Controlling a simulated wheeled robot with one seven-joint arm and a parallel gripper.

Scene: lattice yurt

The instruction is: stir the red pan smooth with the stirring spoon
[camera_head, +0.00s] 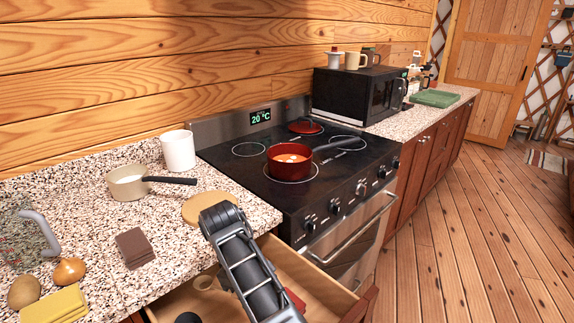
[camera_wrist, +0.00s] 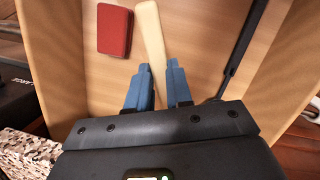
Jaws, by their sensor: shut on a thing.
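The red pan (camera_head: 291,161) sits on the front left ring of the black stove, its dark handle pointing right. It holds an orange-red content with pale lumps on it. My gripper (camera_wrist: 159,78) is down in the open drawer below the counter, with its blue fingers shut on a pale, long, flat-looking piece (camera_wrist: 150,32), which I take as the stirring spoon. The rest of the spoon is hidden behind the fingers. In the head view my arm covers the fingers.
The open drawer (camera_wrist: 200,30) also holds a red block (camera_wrist: 115,30) and a long dark utensil (camera_wrist: 238,50). On the counter are a cream saucepan (camera_head: 128,186), a white canister (camera_head: 178,151) and a round wooden board (camera_head: 207,206).

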